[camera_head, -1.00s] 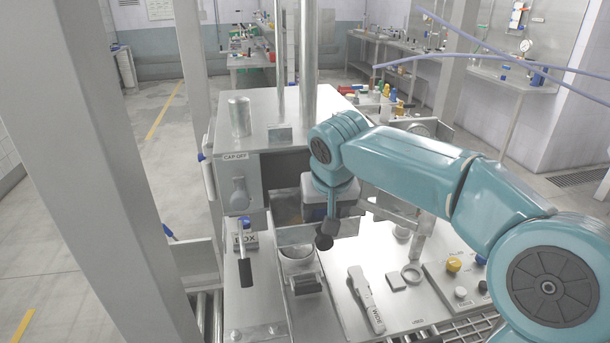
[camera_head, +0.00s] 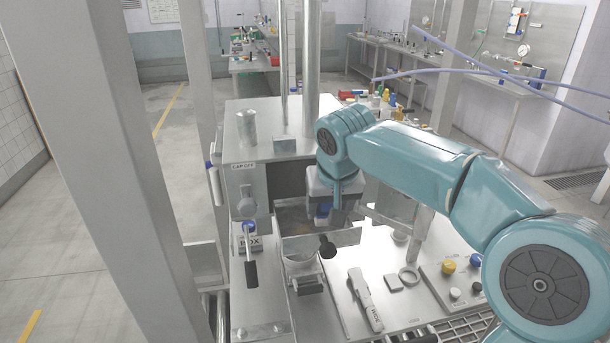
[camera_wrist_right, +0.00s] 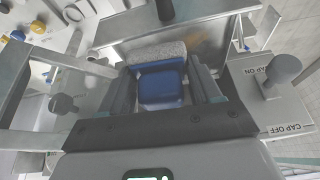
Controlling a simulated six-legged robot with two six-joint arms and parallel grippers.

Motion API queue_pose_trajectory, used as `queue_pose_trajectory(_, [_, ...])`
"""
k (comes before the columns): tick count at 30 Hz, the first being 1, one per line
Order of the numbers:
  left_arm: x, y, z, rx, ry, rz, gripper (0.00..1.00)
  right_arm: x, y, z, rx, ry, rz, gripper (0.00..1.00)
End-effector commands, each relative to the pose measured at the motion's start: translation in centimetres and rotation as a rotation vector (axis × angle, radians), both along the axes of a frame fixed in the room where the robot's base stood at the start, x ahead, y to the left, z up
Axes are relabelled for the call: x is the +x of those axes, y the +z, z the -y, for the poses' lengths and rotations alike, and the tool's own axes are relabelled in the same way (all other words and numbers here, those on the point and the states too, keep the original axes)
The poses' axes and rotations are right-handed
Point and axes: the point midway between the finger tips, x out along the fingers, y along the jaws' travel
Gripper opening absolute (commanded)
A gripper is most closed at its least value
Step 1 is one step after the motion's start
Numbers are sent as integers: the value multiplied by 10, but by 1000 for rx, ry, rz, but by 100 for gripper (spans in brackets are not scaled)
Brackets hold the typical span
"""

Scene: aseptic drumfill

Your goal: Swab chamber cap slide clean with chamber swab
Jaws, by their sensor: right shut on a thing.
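The chamber swab (camera_wrist_right: 161,88) is a blue block with a grey-white pad (camera_wrist_right: 157,52). My right gripper (camera_wrist_right: 160,82) is shut on the blue block in the wrist view, with the pad beyond the fingertips. My left gripper is not in view.
The steel machine carries a CAP OFF label (camera_head: 244,166) and a grey knob (camera_head: 246,206). A black-handled lever (camera_head: 250,268) stands at its front left. On the bench lie a grey hand tool (camera_head: 365,300) and a ring (camera_head: 409,274). A button panel (camera_head: 455,278) stands at right.

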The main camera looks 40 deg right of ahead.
Motion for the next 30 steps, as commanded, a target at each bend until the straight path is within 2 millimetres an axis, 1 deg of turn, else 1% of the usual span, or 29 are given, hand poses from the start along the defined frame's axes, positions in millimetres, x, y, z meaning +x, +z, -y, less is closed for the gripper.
queue_pose_trajectory(1, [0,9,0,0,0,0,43,0,10,1,0,0,0,39])
queue_pose_trajectory(9, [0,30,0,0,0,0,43,-2,34,2,1,3,1,39])
queue_pose_trajectory(12, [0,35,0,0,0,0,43,-3,39,2,1,3,1,39])
queue_pose_trajectory(30, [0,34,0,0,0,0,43,-3,38,3,-2,8,0,39])
